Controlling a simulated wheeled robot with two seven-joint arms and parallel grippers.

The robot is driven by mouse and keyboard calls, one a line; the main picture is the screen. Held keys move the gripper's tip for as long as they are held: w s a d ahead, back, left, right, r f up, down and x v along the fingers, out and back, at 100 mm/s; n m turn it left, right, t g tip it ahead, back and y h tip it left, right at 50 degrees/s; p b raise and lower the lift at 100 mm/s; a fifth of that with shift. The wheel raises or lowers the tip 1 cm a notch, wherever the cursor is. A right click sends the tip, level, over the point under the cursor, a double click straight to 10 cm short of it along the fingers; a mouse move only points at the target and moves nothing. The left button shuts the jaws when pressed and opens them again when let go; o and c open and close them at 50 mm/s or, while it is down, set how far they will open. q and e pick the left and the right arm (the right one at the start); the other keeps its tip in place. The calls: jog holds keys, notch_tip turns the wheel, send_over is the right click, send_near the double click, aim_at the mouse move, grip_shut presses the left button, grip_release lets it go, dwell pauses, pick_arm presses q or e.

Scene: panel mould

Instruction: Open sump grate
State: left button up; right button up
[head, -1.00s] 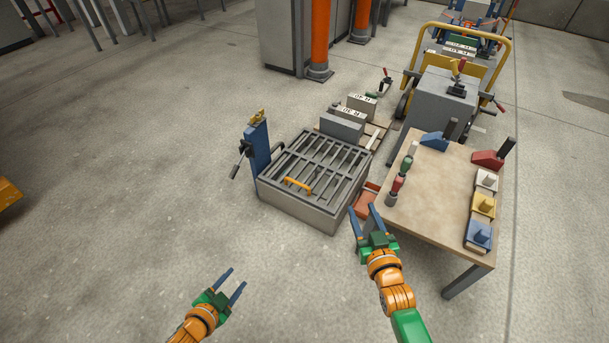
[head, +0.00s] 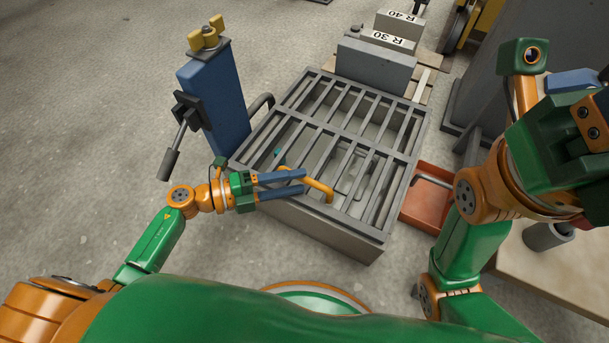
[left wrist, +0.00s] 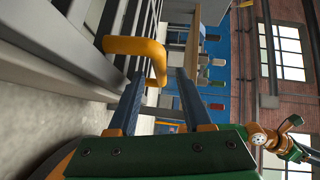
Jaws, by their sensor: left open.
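The sump grate (head: 338,131), a grey barred panel, lies on a low grey sump box (head: 320,232) in the middle of the head view. It looks flat and closed. Its orange-yellow handle (head: 321,188) stands near the front edge. My left gripper (head: 304,181) is open, its blue fingers pointing at the handle from the left. In the left wrist view the handle (left wrist: 146,46) rises ahead of the open fingertips (left wrist: 160,76); I see no firm grip on it. My right gripper (head: 588,125) is at the right edge, partly cut off, its fingers unclear.
A blue post (head: 214,108) with a yellow knob and a black-handled clamp stands at the box's left side. Grey blocks (head: 375,66) labelled R 30 and R 40 stand behind. A red-orange tray (head: 427,203) lies right of the box. Floor at left is clear.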

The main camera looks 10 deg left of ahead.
pick_arm(q)
jog(key=shift+b+x, duration=0.3)
jog(key=shift+x, duration=1.15)
grip_shut()
jog(key=shift+w, duration=0.1)
